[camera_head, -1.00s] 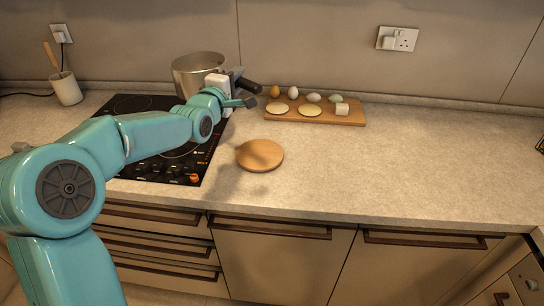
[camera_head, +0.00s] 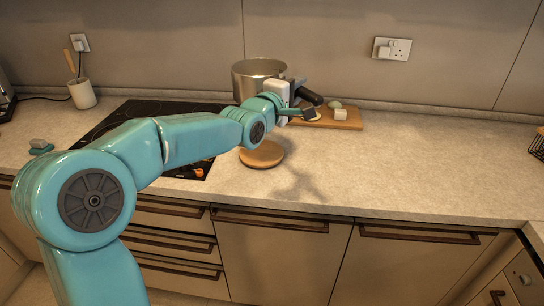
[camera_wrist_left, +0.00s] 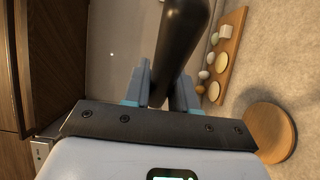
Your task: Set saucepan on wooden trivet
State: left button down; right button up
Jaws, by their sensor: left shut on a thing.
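The steel saucepan (camera_head: 258,78) is in the air in the head view, behind my left forearm. My left gripper (camera_head: 300,103) is shut on its black handle (camera_head: 312,96), which also runs between the fingers in the left wrist view (camera_wrist_left: 183,35). The pan's lower part is partly hidden by my arm. The round wooden trivet (camera_head: 262,155) lies on the counter, below the pan in the head view. The trivet also shows at the right of the left wrist view (camera_wrist_left: 270,132). The right gripper is not in view.
A black hob (camera_head: 100,123) lies left of the trivet. A wooden board (camera_head: 346,123) with eggs and pale food pieces is behind, partly hidden by my gripper. A utensil pot (camera_head: 82,94) stands back left. The counter to the right is clear.

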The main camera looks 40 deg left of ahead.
pick_arm(q)
jog(key=shift+s+r, duration=0.2)
notch_tip(320, 180, down, 20)
jog(key=shift+b, duration=0.4)
jog(key=c, duration=0.9)
grip_release()
jog(key=shift+w, duration=0.1)
